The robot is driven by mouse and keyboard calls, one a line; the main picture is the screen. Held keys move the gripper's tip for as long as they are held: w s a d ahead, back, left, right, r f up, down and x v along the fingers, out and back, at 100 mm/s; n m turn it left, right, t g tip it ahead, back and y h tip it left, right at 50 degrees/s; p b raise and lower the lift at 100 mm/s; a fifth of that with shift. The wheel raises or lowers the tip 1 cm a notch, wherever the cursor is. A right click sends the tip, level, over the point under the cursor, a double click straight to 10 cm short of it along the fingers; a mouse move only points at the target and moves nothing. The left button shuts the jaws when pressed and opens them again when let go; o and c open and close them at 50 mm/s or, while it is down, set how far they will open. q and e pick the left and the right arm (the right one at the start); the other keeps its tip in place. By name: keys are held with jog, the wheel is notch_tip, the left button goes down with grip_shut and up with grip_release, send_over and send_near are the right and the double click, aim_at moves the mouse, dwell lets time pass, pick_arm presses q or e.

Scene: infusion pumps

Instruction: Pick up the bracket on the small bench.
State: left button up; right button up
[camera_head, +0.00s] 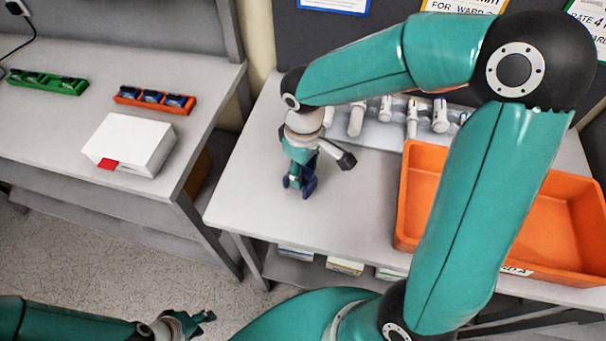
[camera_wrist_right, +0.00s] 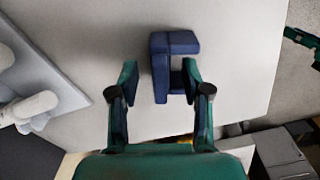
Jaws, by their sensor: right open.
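The bracket (camera_wrist_right: 174,45) is a dark blue, blocky piece with a notch, on the small bench (camera_head: 250,190). In the head view the dark blue bracket (camera_head: 310,187) shows partly behind my right gripper (camera_head: 299,181), which points down at it. In the right wrist view my right gripper (camera_wrist_right: 160,76) is open. The bracket lies ahead of and between the fingertips, nearer the right finger, whose tip overlaps its notch. I cannot tell whether they touch. My left gripper (camera_head: 203,321) is low in the head view, away from the bench, and looks open and empty.
An orange crate (camera_head: 400,215) stands on the bench to the right. Several white and grey parts sit on a grey holder (camera_head: 375,135) at the back. Another bench at left bears a white box (camera_head: 130,143), a green tray (camera_head: 45,80) and an orange tray (camera_head: 152,108).

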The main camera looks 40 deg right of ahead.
jog(key=shift+f, duration=0.85)
grip_shut()
jog(key=shift+r, duration=0.1)
